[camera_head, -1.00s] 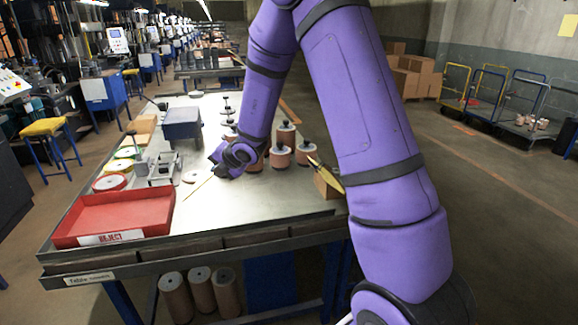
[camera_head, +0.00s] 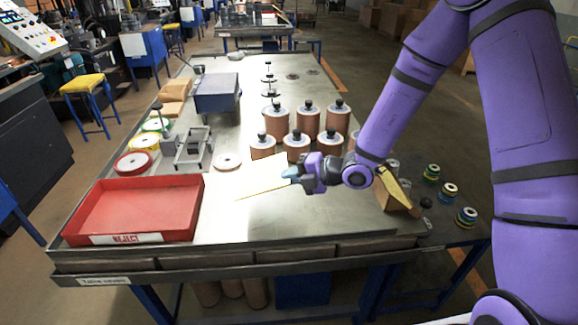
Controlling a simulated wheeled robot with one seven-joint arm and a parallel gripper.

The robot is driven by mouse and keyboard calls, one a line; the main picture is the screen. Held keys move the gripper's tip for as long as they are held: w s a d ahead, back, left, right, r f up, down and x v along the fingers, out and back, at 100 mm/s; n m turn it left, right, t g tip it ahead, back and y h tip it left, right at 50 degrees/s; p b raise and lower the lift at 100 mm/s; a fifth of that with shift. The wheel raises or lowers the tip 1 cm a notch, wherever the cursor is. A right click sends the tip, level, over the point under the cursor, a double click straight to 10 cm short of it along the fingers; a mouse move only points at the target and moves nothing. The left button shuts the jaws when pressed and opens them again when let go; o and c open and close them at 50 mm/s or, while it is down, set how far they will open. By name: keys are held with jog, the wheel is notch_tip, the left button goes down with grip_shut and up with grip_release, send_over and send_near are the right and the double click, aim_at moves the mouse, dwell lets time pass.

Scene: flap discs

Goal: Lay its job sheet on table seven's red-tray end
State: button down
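Table seven (camera_head: 330,225) is a metal-topped bench with a name label on its front edge, too small to read surely. The red tray (camera_head: 190,215), marked REJECT, sits at its front left corner. A pale yellow job sheet (camera_head: 255,177) extends left from my gripper (camera_head: 290,173), to the right of the tray. The fingers appear shut on its right edge. The sheet looks nearly flat and over bare tabletop; whether it touches the table I cannot tell.
Copper-coloured cylinders (camera_head: 297,147) stand behind my gripper. A grey fixture (camera_head: 193,150), coloured discs (camera_head: 133,163) and a blue-grey box (camera_head: 217,95) stand behind the tray. A brown holder (camera_head: 398,195) is at the right edge. Bare tabletop lies between tray and holder.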

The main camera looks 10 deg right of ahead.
jog(key=shift+a+f, duration=0.15)
jog(key=shift+f, duration=3.9)
jog(key=c, duration=1.3)
grip_release()
jog(key=shift+o, duration=0.2)
jog(key=v, duration=1)
jog(key=shift+s+d, duration=0.15)
jog(key=shift+d, duration=0.2)
jog(key=shift+r, duration=0.15)
